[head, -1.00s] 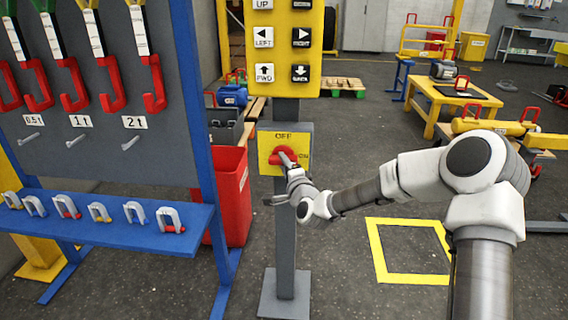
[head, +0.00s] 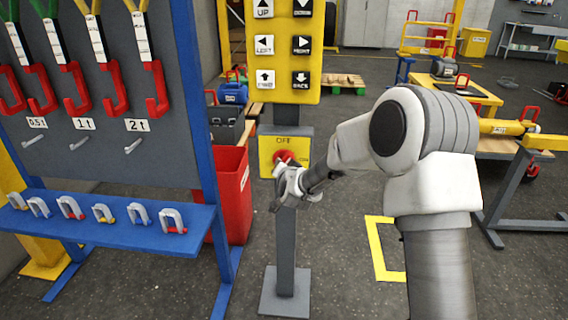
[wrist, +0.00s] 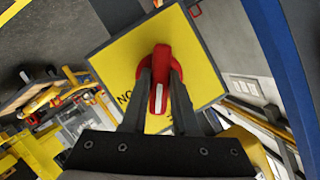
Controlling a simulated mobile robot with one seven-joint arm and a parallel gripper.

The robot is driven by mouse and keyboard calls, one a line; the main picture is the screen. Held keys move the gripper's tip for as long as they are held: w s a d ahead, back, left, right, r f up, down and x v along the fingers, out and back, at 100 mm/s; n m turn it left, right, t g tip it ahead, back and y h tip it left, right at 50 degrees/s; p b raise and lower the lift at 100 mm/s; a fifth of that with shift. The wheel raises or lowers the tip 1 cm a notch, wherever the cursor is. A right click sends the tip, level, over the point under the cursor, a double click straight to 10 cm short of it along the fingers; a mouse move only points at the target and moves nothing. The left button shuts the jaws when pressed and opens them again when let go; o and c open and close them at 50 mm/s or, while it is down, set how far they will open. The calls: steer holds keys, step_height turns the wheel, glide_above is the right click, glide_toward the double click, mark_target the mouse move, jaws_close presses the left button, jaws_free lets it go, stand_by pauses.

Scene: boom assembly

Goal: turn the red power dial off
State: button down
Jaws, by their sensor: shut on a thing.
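The red power dial (head: 283,156) sits on a yellow plate (head: 265,156) on a grey post, with OFF printed above it and ON to its right in the head view. My gripper (head: 286,168) reaches it from the lower right and covers part of it. In the wrist view, the dial (wrist: 161,62) stands between the two dark fingers of my gripper (wrist: 161,88), one along each side, shut on it. A white mark on its handle points down toward my gripper. The fingers hide part of the lettering on the plate.
A yellow button panel (head: 285,50) is on the same post above the dial. A blue-framed rack (head: 200,100) with hooks and shackles stands to the left, with a red bin (head: 230,195) behind. Floor right of the post is open, with a yellow marked square.

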steer(key=shift+a+r+n+h+p, duration=0.1)
steer(key=shift+n+h+p, duration=0.95)
steer(key=shift+p, duration=0.8)
steer(key=shift+a+r+n+h+p, duration=0.1)
steer(key=shift+n+h+p, duration=0.55)
steer(key=shift+n+p, duration=1)
steer(key=shift+f, duration=0.15)
steer(key=c, duration=0.7)
jaws_free()
steer(key=p+v, duration=0.1)
steer(key=v, duration=1)
steer(key=p+v, duration=0.1)
steer(key=v, duration=0.5)
steer(key=shift+r+p, duration=0.35)
steer(key=shift+r, duration=0.1)
steer(key=shift+g, duration=0.3)
